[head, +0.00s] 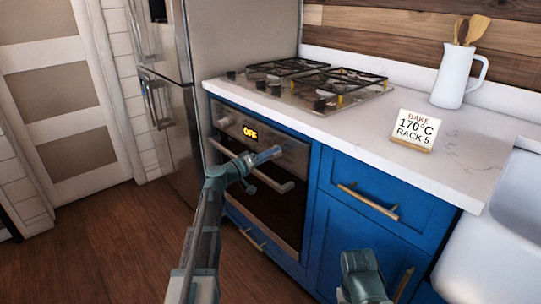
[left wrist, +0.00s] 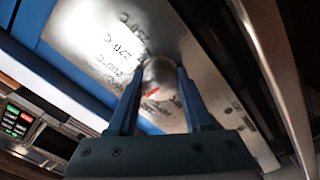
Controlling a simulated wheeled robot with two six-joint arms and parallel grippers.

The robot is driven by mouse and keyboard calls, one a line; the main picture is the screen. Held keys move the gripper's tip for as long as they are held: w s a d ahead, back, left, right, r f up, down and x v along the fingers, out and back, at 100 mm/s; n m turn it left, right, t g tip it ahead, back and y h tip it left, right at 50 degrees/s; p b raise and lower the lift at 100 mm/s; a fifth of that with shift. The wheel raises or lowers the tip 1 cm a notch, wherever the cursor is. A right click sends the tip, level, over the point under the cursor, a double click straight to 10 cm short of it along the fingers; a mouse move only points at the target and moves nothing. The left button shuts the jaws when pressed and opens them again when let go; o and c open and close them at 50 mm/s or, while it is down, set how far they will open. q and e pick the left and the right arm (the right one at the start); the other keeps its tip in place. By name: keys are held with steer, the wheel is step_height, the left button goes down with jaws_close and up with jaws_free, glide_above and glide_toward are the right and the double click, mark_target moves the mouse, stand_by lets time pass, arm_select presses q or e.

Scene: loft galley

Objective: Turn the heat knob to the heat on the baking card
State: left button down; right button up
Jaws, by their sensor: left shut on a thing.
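The baking card (head: 414,128) stands on the counter and reads BAKE, 170°C, RACK 5. The oven (head: 262,210) has a display (head: 250,133) that reads OFF. My left gripper (head: 277,153) is at the right end of the oven's control panel, hiding the heat knob there in the head view. In the left wrist view the round silver heat knob (left wrist: 157,70) sits between the two fingers, which are shut on it. A red mark (left wrist: 151,93) shows on it. Temperature labels surround it, inverted and hard to read.
Another knob (head: 223,123) sits left of the display. The oven door handle (head: 262,181) runs just below my left gripper. The hob (head: 310,84), a white jug (head: 455,78) and a sink (head: 515,200) are along the counter. The wooden floor at left is clear.

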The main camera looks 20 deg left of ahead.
arm_select(q)
steer(key=shift+s+m, duration=0.1)
steer(key=shift+m, duration=1)
steer(key=shift+c, duration=1.6)
jaws_free()
steer(key=v, duration=1.3)
steer(key=shift+s+a, duration=0.2)
steer(key=shift+s, duration=0.1)
